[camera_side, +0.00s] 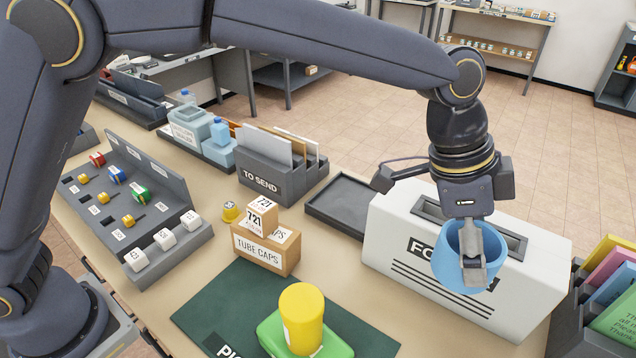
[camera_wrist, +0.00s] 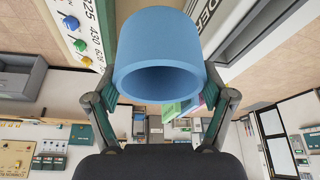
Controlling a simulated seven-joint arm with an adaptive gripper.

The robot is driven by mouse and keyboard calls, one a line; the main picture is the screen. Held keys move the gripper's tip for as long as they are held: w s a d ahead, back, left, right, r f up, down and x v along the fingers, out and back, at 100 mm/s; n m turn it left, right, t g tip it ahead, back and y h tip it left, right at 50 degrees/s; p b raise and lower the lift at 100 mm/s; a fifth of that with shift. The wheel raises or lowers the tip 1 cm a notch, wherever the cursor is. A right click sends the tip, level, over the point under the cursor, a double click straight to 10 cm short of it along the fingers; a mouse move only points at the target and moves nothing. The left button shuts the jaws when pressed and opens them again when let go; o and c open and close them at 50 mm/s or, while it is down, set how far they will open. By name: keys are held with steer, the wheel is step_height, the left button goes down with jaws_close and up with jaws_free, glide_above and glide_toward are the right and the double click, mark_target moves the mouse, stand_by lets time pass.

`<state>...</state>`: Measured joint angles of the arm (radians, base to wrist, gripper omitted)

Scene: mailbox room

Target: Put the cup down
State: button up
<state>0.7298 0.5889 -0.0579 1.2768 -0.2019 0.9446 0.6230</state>
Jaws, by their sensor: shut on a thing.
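A plain blue cup (camera_side: 450,272) is held in my gripper (camera_side: 473,262), in front of the white box in the side view. One finger shows over the near side of the cup and hides part of it. In the wrist view the cup (camera_wrist: 170,35) fills the top middle, and its dark round opening faces the camera. The two fingers of my gripper (camera_wrist: 162,98) are shut on the cup from the left and right. The cup's bottom clearance above the table cannot be told.
A white slotted box (camera_side: 400,215) stands behind the cup. A dark green mat (camera_side: 215,298) carries a green block with a yellow cylinder (camera_side: 303,318). A tube caps box (camera_side: 266,248) and an empty dark tray (camera_side: 345,205) stand further back. Colourful card folders (camera_side: 610,300) stand at right.

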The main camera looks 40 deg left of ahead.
step_height(320, 180, down, 21)
steer(key=shift+s+d, duration=0.1)
stand_by(0.4)
steer(key=shift+f, duration=0.15)
steer(key=shift+f, duration=0.45)
steer(key=o, duration=0.8)
